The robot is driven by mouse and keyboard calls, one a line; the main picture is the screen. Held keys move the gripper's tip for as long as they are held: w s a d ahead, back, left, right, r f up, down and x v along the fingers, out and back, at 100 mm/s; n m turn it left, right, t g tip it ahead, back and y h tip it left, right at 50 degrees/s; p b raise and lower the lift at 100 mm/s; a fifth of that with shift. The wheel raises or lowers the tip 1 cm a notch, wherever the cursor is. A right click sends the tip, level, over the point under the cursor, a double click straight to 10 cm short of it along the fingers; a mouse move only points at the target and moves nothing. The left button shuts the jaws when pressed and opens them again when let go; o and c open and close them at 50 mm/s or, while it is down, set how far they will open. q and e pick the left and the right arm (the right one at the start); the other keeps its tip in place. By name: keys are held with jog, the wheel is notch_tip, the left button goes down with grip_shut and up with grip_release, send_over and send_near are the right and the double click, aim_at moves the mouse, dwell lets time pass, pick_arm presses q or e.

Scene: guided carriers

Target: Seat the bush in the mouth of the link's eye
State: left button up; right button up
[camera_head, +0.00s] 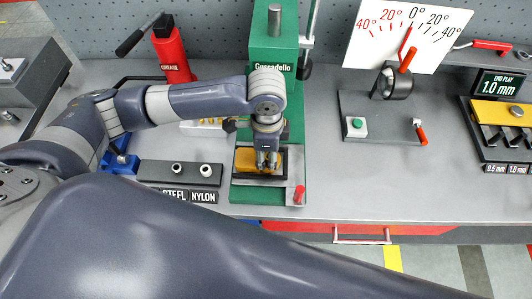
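Two small round bushes, one above the STEEL label (177,168) and one above the NYLON label (207,170), stand on a dark rack (150,172). My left gripper (268,166) points down over the yellow block (244,160) on the base of the green press (270,197). Its fingertips are close together and small in view; I cannot tell whether they hold anything. My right gripper is not in view.
To the right are an angle scale (400,35) on a dark plate with a red-handled clamp, and a display (498,84) reading 1.0 mm.

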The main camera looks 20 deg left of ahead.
aim_at(267, 156)
pick_arm(q)
jog(key=shift+s+f+g, duration=0.15)
jog(key=shift+f+g, duration=0.15)
jog(key=shift+f, duration=0.5)
jog(key=shift+r, duration=0.1)
notch_tip(267, 156, up, 14)
jog(key=b, duration=0.1)
jog(key=shift+w+f, duration=0.2)
dwell(0.4)
